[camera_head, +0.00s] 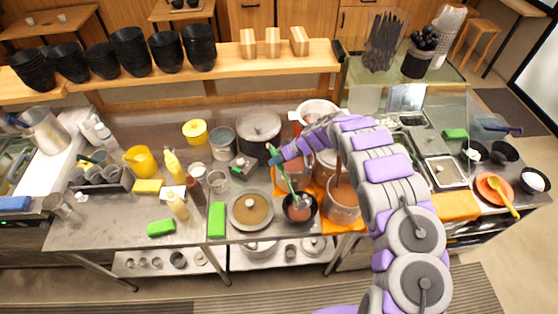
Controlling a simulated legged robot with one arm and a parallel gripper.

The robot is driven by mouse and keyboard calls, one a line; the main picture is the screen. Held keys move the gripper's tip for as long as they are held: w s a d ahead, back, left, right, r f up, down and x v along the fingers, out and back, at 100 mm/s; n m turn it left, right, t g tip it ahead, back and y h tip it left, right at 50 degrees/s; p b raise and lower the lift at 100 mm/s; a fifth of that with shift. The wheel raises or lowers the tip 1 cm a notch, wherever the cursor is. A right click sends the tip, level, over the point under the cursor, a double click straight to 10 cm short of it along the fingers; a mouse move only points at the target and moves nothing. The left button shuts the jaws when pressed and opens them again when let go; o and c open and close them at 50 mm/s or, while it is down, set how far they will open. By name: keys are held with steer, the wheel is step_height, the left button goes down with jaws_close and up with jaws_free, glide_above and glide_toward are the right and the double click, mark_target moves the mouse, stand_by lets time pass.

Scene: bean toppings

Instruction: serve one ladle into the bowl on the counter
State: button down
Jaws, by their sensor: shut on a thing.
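My gripper (278,161) is shut on a green ladle handle (286,180), above the middle of the counter. The handle slants down toward a black bowl (314,214) with reddish contents, at the counter's front. The ladle's head appears to be in or just over this bowl; I cannot tell which, nor whether it carries beans. A tall pot (343,213) with brown contents stands just right of the bowl. Another pot stands behind, partly hidden by my arm.
A round pan (251,210) with brown contents lies left of the bowl. Sauce bottles (177,206) and a yellow pitcher (140,161) stand further left. Stacked black bowls (130,50) line the back shelf. More bowls (504,152) and an orange plate (489,190) sit at the right.

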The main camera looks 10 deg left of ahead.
steer(key=shift+w+a+f+g+b, duration=0.15)
steer(key=shift+w+a+f+b, duration=0.05)
steer(key=shift+f+b, duration=0.2)
steer(key=shift+w+a+f+g+b, duration=0.15)
steer(key=shift+w+a+f+b, duration=0.05)
steer(key=shift+f+b, duration=0.2)
steer(key=shift+w+a+f+m+g+h+b, duration=0.3)
steer(key=shift+w+f+g+h, duration=0.2)
steer(key=shift+w+f+h, duration=0.15)
steer(key=shift+d+r, duration=0.1)
